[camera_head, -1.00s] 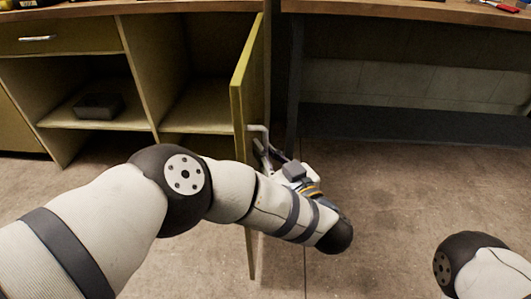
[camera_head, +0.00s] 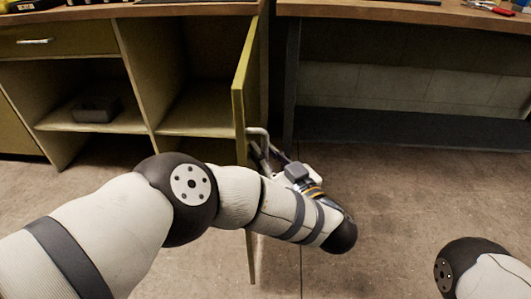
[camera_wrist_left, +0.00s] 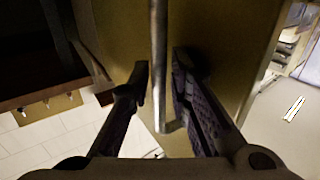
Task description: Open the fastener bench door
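The olive-green fastener bench door (camera_head: 240,110) stands swung out, seen nearly edge-on in the head view, with the compartment behind it exposed. Its grey bar handle (camera_head: 258,131) is on the door's right-hand face. My left gripper (camera_head: 264,152) is at the handle, partly hidden by my arm. In the left wrist view the handle (camera_wrist_left: 158,60) runs between the two dark fingers of the left gripper (camera_wrist_left: 160,80), with a visible gap on each side. The fingers look open. My right gripper is out of view; only part of that arm shows.
The bench (camera_head: 140,65) has a drawer and open shelves, with a dark box (camera_head: 96,109) on the left shelf. A second workbench (camera_head: 400,18) with a dark lower shelf (camera_head: 410,128) stands to the right. The floor (camera_head: 390,200) in front is clear.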

